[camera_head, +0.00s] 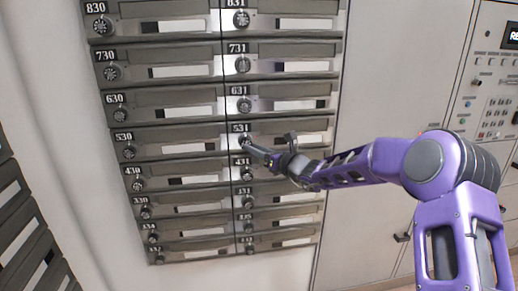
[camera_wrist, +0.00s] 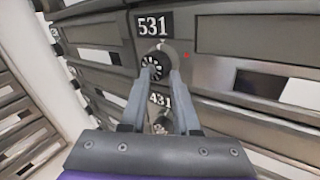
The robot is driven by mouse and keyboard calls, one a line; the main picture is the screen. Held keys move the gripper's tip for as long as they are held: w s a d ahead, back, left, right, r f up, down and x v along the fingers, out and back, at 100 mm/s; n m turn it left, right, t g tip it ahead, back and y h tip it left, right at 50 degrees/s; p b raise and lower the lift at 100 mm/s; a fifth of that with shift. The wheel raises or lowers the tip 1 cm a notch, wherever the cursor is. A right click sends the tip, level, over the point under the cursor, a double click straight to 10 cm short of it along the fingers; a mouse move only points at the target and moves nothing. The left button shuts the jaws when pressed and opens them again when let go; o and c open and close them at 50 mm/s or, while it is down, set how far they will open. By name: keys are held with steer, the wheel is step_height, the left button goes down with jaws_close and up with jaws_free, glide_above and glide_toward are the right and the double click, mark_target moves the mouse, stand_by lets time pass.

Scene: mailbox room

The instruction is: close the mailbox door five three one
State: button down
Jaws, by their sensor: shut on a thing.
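The mailbox door 531 (camera_head: 303,139) is a grey metal front in the right column of the wall of boxes. It also shows in the wrist view (camera_wrist: 232,72), with its black 531 label above a dark round dial knob (camera_wrist: 154,67). The door looks about flush with its neighbours; I cannot tell whether a small gap is left. My gripper (camera_head: 247,145) reaches in from the right. In the wrist view, the two grey fingers of my gripper (camera_wrist: 157,77) are on either side of the knob, shut on it. The fingers hide part of the knob.
Mailbox 631 (camera_head: 293,104) is above and mailbox 431 (camera_wrist: 160,99) below, both with knobs close to my fingers. Another bank of boxes (camera_head: 22,225) stands at the left. A control panel (camera_head: 493,100) is on the right wall.

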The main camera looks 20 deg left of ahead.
mark_target(244, 141)
steer(key=shift+s+a+r+y, duration=0.15)
steer(key=shift+a+r, duration=0.4)
steer(key=shift+r, duration=0.05)
steer(key=shift+s+a+r+y, duration=0.15)
steer(key=shift+a+r, duration=0.35)
steer(key=shift+r, duration=0.1)
steer(key=c, duration=0.9)
jaws_free()
steer(key=shift+w+a+f, duration=0.1)
steer(key=o, duration=0.7)
steer(key=shift+o, duration=0.2)
steer(key=w+f+v, duration=0.1)
steer(key=v, duration=1.8)
steer(key=shift+d, duration=0.3)
steer(key=shift+f, duration=0.1)
